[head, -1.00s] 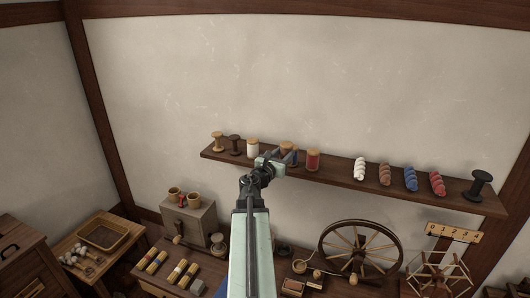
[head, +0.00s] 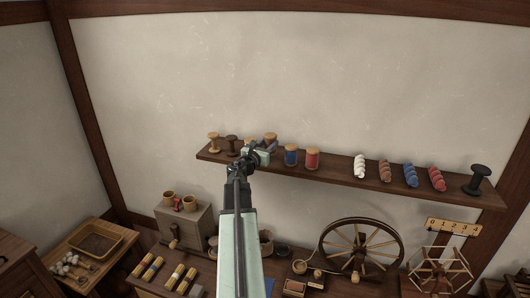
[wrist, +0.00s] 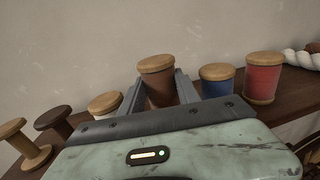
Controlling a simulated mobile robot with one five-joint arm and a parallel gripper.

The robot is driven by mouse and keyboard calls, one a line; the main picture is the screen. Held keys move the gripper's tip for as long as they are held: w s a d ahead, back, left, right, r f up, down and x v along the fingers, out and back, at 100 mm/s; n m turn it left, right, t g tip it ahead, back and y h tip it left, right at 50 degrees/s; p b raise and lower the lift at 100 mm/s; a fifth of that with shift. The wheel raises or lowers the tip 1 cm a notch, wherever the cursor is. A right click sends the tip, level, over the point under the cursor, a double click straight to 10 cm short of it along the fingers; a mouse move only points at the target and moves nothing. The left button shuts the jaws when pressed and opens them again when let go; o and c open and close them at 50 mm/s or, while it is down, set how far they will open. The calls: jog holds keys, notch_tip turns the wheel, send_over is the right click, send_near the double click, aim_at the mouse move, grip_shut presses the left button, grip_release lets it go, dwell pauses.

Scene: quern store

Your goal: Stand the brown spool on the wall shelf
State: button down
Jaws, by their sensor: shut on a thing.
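The brown spool (wrist: 158,86), with pale wooden ends, is upright between the two grey fingers of my gripper (wrist: 160,88) in the wrist view. My gripper (head: 264,147) is shut on it. In the head view the spool (head: 270,138) shows partly behind the gripper, over the wall shelf (head: 330,174). It stands between the white spool (wrist: 105,104) on its left and the blue spool (wrist: 216,82) on its right. Its lower end is hidden by my gripper, so I cannot tell whether it touches the shelf.
A red spool (head: 312,158) stands right of the blue one. Bare wooden spools (head: 213,142) are at the shelf's left end. Twisted skeins (head: 385,170) and a black spool (head: 478,179) are to the right. A spinning wheel (head: 360,249) stands below.

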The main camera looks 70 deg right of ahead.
jog(key=f+b, duration=0.1)
jog(key=f, duration=0.1)
jog(key=f+b, duration=0.1)
jog(key=f, duration=0.1)
jog(key=shift+s+d+b, duration=0.1)
jog(key=shift+s+b, duration=0.15)
jog(key=shift+b, duration=0.05)
jog(key=shift+r, duration=0.25)
jog(key=shift+w, duration=0.35)
jog(key=shift+f, duration=0.15)
jog(key=c, duration=0.9)
grip_release()
jog(key=shift+s, duration=0.1)
jog(key=shift+a+r+p, duration=0.25)
jog(key=shift+r+p, duration=0.05)
jog(key=shift+p, duration=0.05)
jog(key=a, duration=0.7)
jog(key=w+a, duration=0.1)
jog(key=a, duration=0.3)
jog(key=shift+a+f, duration=0.1)
jog(key=shift+a, duration=0.25)
